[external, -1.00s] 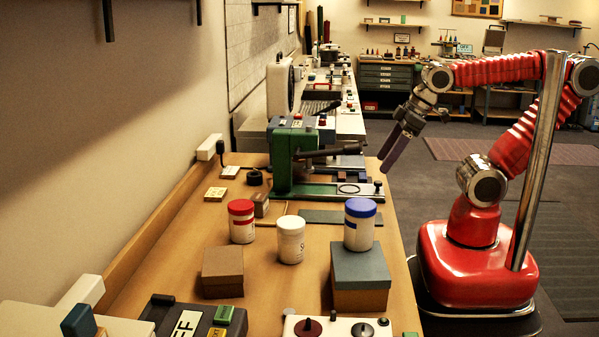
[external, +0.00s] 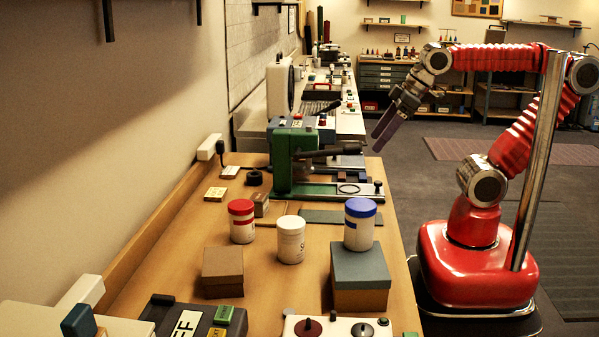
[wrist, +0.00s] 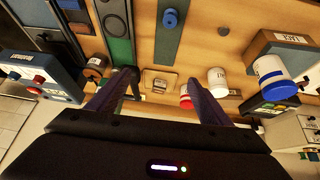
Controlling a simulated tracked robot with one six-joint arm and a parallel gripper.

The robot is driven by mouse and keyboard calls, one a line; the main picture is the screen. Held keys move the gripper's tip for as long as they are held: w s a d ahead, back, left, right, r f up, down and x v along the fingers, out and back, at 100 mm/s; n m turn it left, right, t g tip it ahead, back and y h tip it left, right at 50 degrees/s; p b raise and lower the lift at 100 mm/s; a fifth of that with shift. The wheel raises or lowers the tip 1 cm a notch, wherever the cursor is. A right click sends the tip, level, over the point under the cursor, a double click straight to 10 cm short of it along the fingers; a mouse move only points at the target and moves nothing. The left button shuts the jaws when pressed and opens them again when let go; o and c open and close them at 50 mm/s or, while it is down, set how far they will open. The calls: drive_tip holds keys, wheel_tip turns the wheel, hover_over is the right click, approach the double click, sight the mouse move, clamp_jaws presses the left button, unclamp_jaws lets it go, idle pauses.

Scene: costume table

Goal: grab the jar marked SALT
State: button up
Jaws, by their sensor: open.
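Three white jars stand towards the front of the bench: a red-lidded jar (external: 242,228), a white-lidded jar (external: 291,246) and a blue-lidded jar (external: 359,232). The white-lidded jar has a dark mark like an S at its right edge; the rest of its word is turned away. No full jar label is readable. The blue-lidded jar stands on a grey-lidded box. In the wrist view the white-lidded jar (wrist: 217,79), red-lidded jar (wrist: 186,98) and blue-lidded jar (wrist: 275,80) lie right of centre. My gripper (external: 381,138) is open and empty, raised beyond the bench's right edge, apart from all jars.
A green machine (external: 284,160) with a dark lever stands behind the jars. A brown box (external: 222,273) and the grey-lidded box (external: 361,285) flank the white-lidded jar in front. A white control panel (external: 320,327) is at the near edge. Bare wood lies around the jars.

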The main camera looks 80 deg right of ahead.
drive_tip(key=w+d+r+t+h, duration=0.1)
drive_tip(key=w+d+r+t, duration=0.15)
drive_tip(key=w, duration=0.45)
drive_tip(key=w+d+r+t+h, duration=0.1)
drive_tip(key=w+d+r+t, duration=0.15)
drive_tip(key=w, duration=0.45)
drive_tip(key=w+a+r+n+t+y, duration=0.1)
drive_tip(key=w+a+r+n+t, duration=0.2)
drive_tip(key=w, duration=0.4)
drive_tip(key=n+g+y, duration=0.7)
drive_tip(key=n+y, duration=0.1)
drive_tip(key=y, duration=0.5)
hover_over(300, 229)
drive_tip(key=d, duration=0.5)
wheel_tip(300, 229, down, 9)
drive_tip(key=f, duration=1.8)
drive_tip(key=shift+w+f, duration=0.1)
drive_tip(key=shift+w, duration=0.15)
